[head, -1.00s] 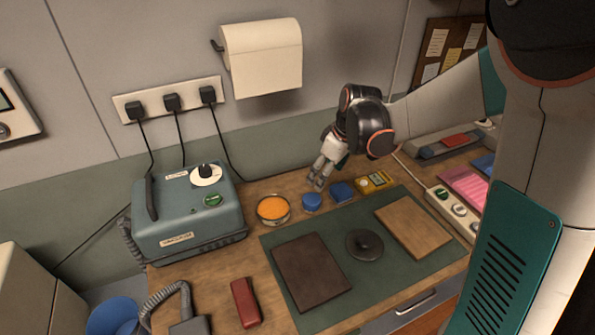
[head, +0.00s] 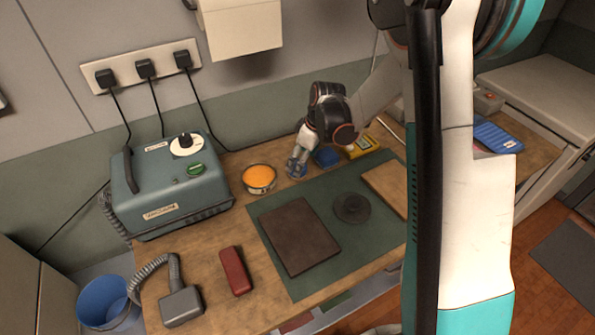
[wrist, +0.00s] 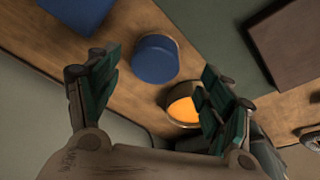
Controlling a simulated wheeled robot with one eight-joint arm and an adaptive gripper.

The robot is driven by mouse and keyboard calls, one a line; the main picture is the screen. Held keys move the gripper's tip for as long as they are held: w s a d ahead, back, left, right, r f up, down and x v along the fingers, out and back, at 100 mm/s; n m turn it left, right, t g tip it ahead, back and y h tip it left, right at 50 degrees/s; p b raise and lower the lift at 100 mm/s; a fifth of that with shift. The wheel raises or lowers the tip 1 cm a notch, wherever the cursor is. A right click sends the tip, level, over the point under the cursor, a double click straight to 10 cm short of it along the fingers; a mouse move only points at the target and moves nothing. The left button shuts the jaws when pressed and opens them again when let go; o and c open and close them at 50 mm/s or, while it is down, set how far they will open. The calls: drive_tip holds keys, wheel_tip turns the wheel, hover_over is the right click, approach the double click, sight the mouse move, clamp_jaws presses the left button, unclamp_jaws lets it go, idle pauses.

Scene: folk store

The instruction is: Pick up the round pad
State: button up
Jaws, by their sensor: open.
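The round pad looks to be the short blue cylinder in the wrist view (wrist: 155,59), standing on the wooden bench beyond and between my fingertips. My gripper (wrist: 162,88) is open, with one finger pair at the left and one at the right, and nothing between them. In the head view my gripper (head: 297,168) points down over the blue pad, which the fingers partly cover. I cannot tell whether they touch it. A second, squarer blue pad (head: 326,157) stands just to its right. It shows at the upper left of the wrist view (wrist: 78,8).
An orange-filled round tin (head: 259,178) stands close left of my gripper. A green mat (head: 325,250) in front carries a dark brown board (head: 299,236), a dark round disc (head: 352,208) and a tan board (head: 388,184). A yellow device (head: 362,146) lies right; a teal machine (head: 172,190) stands left.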

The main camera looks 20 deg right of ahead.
drive_tip(key=b+x, duration=0.1)
drive_tip(key=x, duration=0.2)
drive_tip(key=b+x, duration=0.1)
drive_tip(key=x, duration=0.1)
drive_tip(key=shift+w+a+f+b, duration=0.1)
drive_tip(key=shift+w+b, duration=0.2)
drive_tip(key=shift+w, duration=0.1)
drive_tip(key=c, duration=1.2)
drive_tip(key=shift+c, duration=0.2)
drive_tip(key=shift+r, duration=0.2)
wheel_tip(320, 180, up, 20)
drive_tip(key=p, duration=0.6)
drive_tip(key=shift+p, duration=0.35)
drive_tip(key=shift+f, duration=0.1)
drive_tip(key=o, duration=0.5)
drive_tip(key=shift+c, duration=1.4)
